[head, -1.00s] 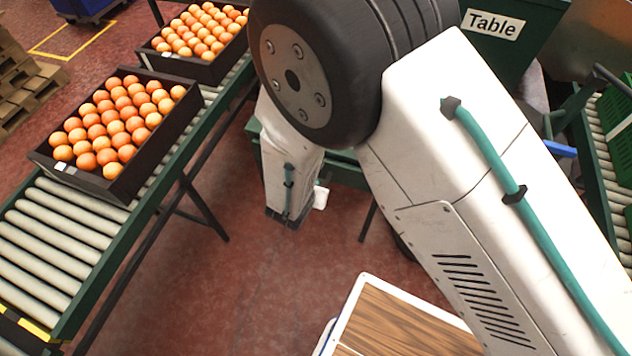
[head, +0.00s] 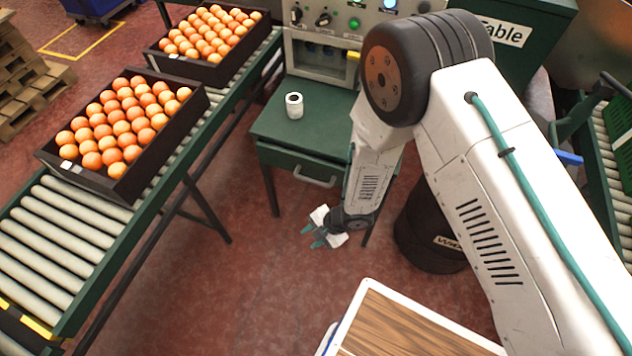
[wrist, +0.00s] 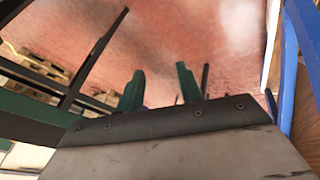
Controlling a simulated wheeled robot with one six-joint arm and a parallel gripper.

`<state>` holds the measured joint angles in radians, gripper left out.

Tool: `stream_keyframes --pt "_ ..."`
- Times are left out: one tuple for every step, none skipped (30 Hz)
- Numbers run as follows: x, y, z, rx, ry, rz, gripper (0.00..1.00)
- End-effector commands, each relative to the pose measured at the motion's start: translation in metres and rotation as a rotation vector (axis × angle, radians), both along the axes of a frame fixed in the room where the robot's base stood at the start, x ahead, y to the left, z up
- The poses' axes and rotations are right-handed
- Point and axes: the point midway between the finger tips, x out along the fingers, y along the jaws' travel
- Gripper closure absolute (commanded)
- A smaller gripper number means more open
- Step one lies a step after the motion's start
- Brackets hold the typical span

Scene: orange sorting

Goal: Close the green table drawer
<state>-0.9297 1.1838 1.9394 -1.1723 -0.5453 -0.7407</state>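The green table (head: 268,128) stands in the middle of the head view. Its drawer (head: 285,161), with a grey handle (head: 315,180), is under the tabletop. The drawer front looks flush or nearly flush with the table; I cannot tell whether a small gap remains. My gripper (head: 312,237) is in front of and below the drawer, slightly right of the handle and apart from it. In the wrist view my gripper (wrist: 161,82) shows two green fingers spread apart with nothing between them. The drawer and handle cannot be made out in the wrist view.
A white cup (head: 294,106) stands on the table. A control panel (head: 330,28) is behind it. A roller conveyor (head: 70,233) with orange-filled crates (head: 185,108) runs along the left. A dark bin (head: 428,235) stands right of the table. The red floor before the table is clear.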

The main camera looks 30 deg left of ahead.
Motion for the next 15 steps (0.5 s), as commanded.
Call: stream_keyframes --pt "0.012 0.004 -0.002 0.104 0.047 -0.069 0.64" --pt "0.020 0.009 -0.001 0.175 0.066 -0.107 0.64" --pt "0.033 0.014 0.003 0.269 0.080 -0.160 0.64" --pt "0.044 0.016 0.006 0.337 0.083 -0.199 0.64" --pt "0.056 0.018 0.009 0.405 0.081 -0.237 0.64" --pt "0.071 0.018 0.014 0.488 0.070 -0.286 0.64" --pt "0.082 0.017 0.018 0.546 0.058 -0.319 0.64" --pt "0.093 0.015 0.021 0.598 0.044 -0.352 0.64" --pt "0.106 0.013 0.026 0.659 0.024 -0.388 0.64" --pt "0.114 0.010 0.029 0.698 0.007 -0.411 0.64" --pt "0.121 0.008 0.032 0.729 -0.007 -0.429 0.64" --pt "0.129 0.005 0.035 0.764 -0.025 -0.449 0.64" --pt "0.133 0.004 0.037 0.784 -0.035 -0.460 0.64" --pt "0.136 0.002 0.038 0.800 -0.043 -0.471 0.64" --pt "0.139 0.002 0.040 0.814 -0.052 -0.478 0.64"
